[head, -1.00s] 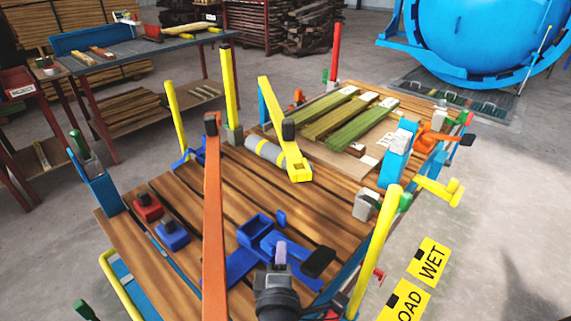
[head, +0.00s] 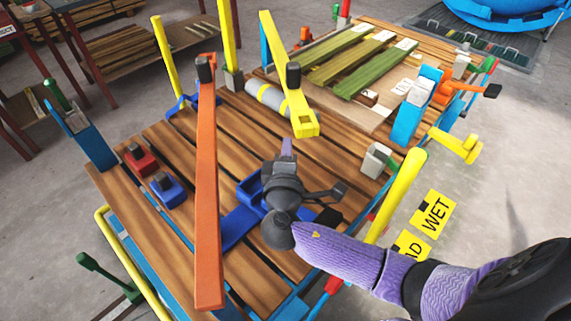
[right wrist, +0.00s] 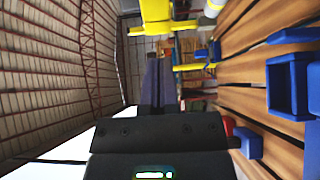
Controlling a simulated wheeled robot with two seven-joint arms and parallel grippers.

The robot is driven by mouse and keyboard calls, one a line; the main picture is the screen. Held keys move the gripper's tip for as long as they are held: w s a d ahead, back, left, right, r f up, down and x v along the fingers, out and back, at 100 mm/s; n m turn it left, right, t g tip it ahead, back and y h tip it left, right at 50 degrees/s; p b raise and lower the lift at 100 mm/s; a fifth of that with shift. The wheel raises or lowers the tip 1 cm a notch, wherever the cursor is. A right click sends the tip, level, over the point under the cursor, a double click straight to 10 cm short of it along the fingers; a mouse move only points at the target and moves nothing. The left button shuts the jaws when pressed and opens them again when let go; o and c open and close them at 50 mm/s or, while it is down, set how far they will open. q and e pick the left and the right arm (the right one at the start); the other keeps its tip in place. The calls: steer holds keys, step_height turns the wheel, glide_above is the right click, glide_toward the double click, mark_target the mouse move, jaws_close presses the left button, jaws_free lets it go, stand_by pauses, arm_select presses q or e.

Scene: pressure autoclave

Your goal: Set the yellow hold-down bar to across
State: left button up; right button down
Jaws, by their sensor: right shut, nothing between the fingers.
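The yellow hold-down bar (head: 278,45) is a long flat bar with a dark knob (head: 293,72) and a squared, slotted near end (head: 305,126). In the head view it slopes from upper left to lower right, beside a grey roller with yellow bands (head: 268,97). My right gripper (head: 287,147) is shut and empty, in front of the bar's near end; in the picture a small gap shows between them. In the right wrist view its fingers (right wrist: 152,80) are together, and a yellow part (right wrist: 155,15) shows beyond, possibly the bar. My left gripper is out of view.
A long orange bar (head: 206,190) with a black knob crosses the slatted wooden deck (head: 140,220) to the left. A blue fixture (head: 243,215) lies under my right gripper. Yellow posts and a blue block (head: 408,115) stand around. Green boards (head: 375,68) lie behind.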

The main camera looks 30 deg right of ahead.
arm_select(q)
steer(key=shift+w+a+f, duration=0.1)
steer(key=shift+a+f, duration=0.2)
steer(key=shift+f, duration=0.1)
arm_select(e)
steer(key=shift+x, duration=1.55)
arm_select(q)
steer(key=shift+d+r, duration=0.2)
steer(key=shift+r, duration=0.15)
arm_select(e)
steer(key=s+d, duration=0.2)
steer(key=d, duration=0.6)
steer(key=shift+s+d, duration=0.2)
steer(key=shift+s, duration=0.1)
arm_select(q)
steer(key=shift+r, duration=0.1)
arm_select(e)
steer(key=shift+r, duration=0.1)
arm_select(q)
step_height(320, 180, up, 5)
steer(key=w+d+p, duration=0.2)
steer(key=p, duration=0.3)
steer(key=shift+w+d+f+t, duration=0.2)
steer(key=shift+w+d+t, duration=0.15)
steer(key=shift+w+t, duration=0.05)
arm_select(e)
step_height(320, 180, up, 10)
